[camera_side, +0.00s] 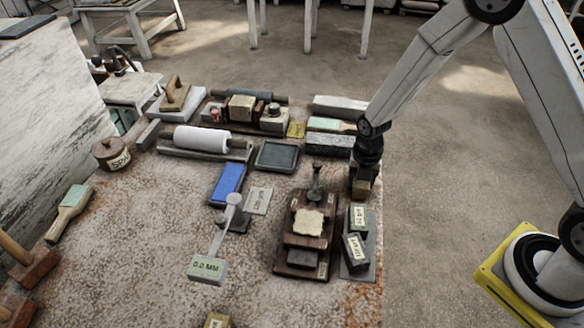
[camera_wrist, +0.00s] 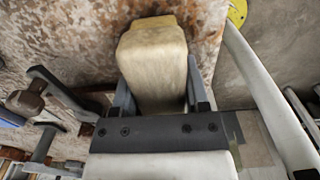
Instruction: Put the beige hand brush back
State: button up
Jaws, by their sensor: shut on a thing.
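My gripper (camera_side: 363,172) is shut on a beige, block-shaped thing, which I take to be the beige hand brush (camera_side: 361,187). In the wrist view the brush (camera_wrist: 155,60) sits between the two grey fingers (camera_wrist: 160,98), its smooth, rounded pale face toward the camera. Any bristles are hidden. In the side view my gripper is near the right edge of the work surface, behind a grey pad (camera_side: 371,262). I cannot tell whether the brush touches the surface.
A long dark block (camera_side: 330,145) and a green-topped brush (camera_side: 328,125) lie behind my gripper. Bare floor (camera_side: 450,200) is to the right.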

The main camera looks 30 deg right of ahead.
jog(key=shift+f, duration=0.2)
jog(key=o, duration=1.1)
jog(key=shift+o, duration=0.2)
jog(key=shift+r, duration=0.1)
jog(key=shift+r, duration=6.1)
jog(key=s+r+m+t, duration=0.1)
jog(key=s+m, duration=0.5)
jog(key=m, duration=0.7)
jog(key=s+r+m+t, duration=0.1)
jog(key=s+m, duration=0.5)
jog(key=m, duration=0.8)
jog(key=shift+r+t, duration=0.3)
jog(key=shift+r, duration=0.2)
